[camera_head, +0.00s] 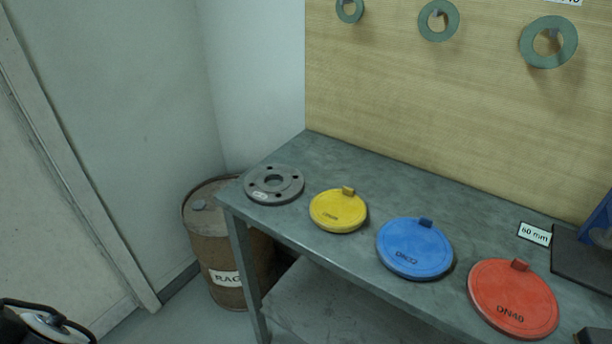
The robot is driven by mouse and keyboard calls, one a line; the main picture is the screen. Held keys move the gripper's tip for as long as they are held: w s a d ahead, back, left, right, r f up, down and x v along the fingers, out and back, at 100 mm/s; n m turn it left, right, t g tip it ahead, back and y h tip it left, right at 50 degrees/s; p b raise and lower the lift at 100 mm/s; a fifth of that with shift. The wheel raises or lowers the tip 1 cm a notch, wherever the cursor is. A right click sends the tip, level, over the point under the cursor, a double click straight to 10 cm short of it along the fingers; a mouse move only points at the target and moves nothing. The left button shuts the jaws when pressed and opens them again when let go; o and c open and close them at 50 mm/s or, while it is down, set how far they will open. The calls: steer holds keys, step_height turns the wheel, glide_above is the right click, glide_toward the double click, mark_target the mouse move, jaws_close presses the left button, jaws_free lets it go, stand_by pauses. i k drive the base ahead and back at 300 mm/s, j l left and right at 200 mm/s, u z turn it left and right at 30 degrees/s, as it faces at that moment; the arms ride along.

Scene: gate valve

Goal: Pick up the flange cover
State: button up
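Three round flange covers with small tabs lie flat in a row on the grey bench. The yellow cover (338,212) is the smallest, and its print is too small to read surely. The blue cover (414,249), marked DN32 or similar, lies in the middle. The red cover (512,299), marked DN40, is nearest the lower right. A grey metal flange (258,190) with bolt holes lies at the bench's left end. My gripper cannot be made out; only a dark and light part shows at the lower left corner.
The bench (340,160) has bare room behind the covers. A brown drum (222,258) labelled RAG stands beside its left end. Green rings (438,20) hang on the back board. A 60 mm label (535,234) and a dark plate (580,262) lie at right.

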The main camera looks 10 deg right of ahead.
mark_target(511, 298)
steer(key=z, duration=1.4)
steer(key=j+z, duration=0.2)
steer(key=j, duration=0.55)
steer(key=k, duration=0.05)
